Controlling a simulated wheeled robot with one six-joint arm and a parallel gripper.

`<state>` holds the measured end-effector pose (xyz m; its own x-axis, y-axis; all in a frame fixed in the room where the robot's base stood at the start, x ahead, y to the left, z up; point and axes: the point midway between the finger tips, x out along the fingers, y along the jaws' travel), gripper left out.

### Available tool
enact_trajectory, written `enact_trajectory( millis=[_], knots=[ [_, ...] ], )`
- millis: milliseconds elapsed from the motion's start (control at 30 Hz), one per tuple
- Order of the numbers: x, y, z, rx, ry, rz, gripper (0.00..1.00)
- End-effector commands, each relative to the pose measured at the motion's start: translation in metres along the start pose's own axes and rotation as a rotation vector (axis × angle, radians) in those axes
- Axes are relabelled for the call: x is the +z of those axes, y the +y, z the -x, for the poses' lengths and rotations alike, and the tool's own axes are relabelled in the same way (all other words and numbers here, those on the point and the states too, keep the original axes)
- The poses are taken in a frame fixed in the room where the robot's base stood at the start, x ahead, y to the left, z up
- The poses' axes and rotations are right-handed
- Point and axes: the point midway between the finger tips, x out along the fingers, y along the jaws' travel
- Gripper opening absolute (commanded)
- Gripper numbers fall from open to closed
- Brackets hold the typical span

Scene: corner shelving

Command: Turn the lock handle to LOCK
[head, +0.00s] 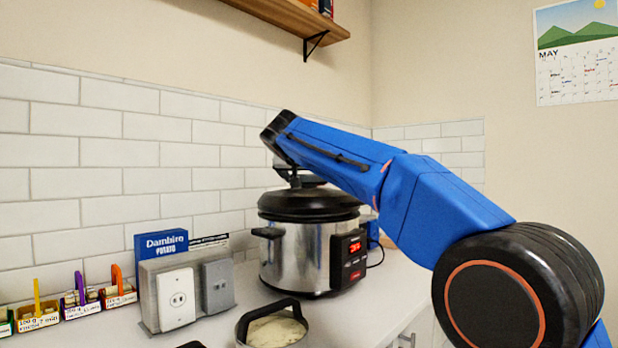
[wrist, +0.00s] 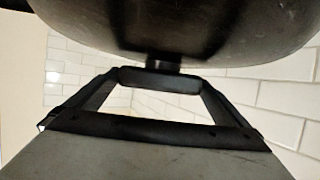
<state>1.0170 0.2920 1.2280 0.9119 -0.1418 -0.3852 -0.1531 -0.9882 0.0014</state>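The steel cooker (head: 305,250) stands on the counter with its black lid (head: 320,203) on. My gripper (head: 292,172) is at the top of the lid, largely hidden behind my blue arm. In the wrist view the lid (wrist: 200,30) fills the top of the picture. A short stem joins it to a dark bar, which looks like the lock handle (wrist: 160,79). The two fingers of my gripper (wrist: 160,92) reach the bar's two ends and appear shut on it. Any LOCK marking is not visible, so I cannot tell the handle's setting.
A shelf (head: 290,15) hangs above. Tiled walls close the corner.

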Motion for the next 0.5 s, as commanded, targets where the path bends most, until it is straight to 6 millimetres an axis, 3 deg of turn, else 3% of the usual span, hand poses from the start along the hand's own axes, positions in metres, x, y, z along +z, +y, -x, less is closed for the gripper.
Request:
enact_trajectory(
  millis=[267,500],
  knots=[
    [-0.002,0.000,0.011,-0.003,0.003,-0.001,1.00],
    [-0.002,-0.001,0.053,-0.005,0.003,0.000,1.00]
  ],
)
